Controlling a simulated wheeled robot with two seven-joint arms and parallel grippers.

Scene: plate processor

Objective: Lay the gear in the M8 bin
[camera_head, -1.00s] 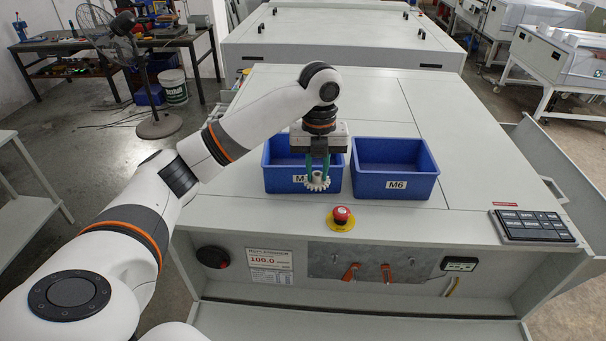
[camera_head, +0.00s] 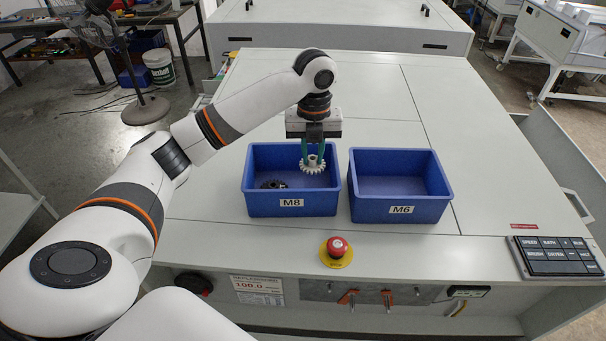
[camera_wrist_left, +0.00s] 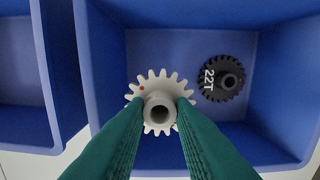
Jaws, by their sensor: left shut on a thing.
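My left gripper (camera_head: 313,152) is shut on a white gear (camera_head: 313,166) and holds it over the right part of the blue M8 bin (camera_head: 291,203). In the left wrist view the green fingers (camera_wrist_left: 165,112) grip the hub of the white gear (camera_wrist_left: 161,77), with the bin's inside below it. I cannot tell whether the gear touches the bin floor. A black gear marked 22T (camera_wrist_left: 221,78) lies in the same bin, and it also shows in the head view (camera_head: 272,184). My right gripper is not in view.
The blue M6 bin (camera_head: 401,210) stands just right of the M8 bin and looks empty. A red emergency stop button (camera_head: 337,247) on a yellow base sits in front of the bins. A black keypad (camera_head: 553,254) is at the right edge. The machine top behind the bins is clear.

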